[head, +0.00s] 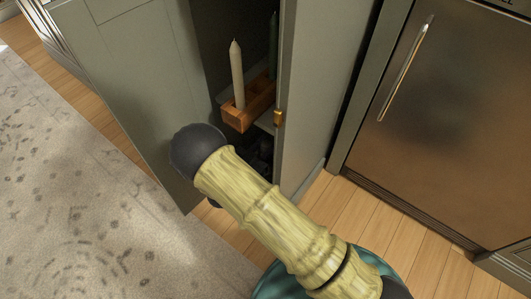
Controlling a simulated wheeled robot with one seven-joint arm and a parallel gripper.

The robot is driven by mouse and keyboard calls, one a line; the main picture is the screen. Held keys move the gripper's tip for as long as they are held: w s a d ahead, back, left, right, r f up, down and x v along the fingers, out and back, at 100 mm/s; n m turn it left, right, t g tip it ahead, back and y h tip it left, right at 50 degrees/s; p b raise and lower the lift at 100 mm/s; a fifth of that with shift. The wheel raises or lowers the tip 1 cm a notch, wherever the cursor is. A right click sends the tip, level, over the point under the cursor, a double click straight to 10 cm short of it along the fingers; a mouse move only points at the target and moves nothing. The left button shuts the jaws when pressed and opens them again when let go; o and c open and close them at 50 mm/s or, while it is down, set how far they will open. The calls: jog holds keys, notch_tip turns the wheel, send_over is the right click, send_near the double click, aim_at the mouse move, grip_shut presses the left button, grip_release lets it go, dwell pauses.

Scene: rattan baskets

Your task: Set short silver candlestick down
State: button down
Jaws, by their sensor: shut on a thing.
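I see no silver candlestick in the head view. My gripper cannot be made out either; my own arm, with its dark rounded joint, covers the lower part of the cabinet opening. Inside the open cabinet (318,100) a small wooden holder (237,117) sits on a shelf. An upright cream candle (237,75) stands at the holder. A dark green candle (273,45) stands behind it to the right, partly cut off by the cabinet's edge. Dark shapes low in the opening, just behind my arm, are too shadowed to identify.
The grey-green cabinet door (115,75) stands open on the left. A brownish metal appliance door (430,120) with a long handle (405,70) is on the right. A patterned rug (80,200) covers the floor at left; wooden flooring (390,210) shows at right.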

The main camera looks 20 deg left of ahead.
jog(key=shift+s+f+b, duration=0.1)
jog(key=shift+f+b, duration=0.95)
jog(key=shift+f, duration=0.65)
jog(key=shift+f, duration=0.15)
jog(key=c, duration=1.1)
grip_release()
jog(key=shift+r, duration=0.2)
jog(key=p+v, duration=0.6)
jog(key=v, duration=0.6)
jog(key=shift+p, duration=0.35)
jog(key=shift+f, duration=0.15)
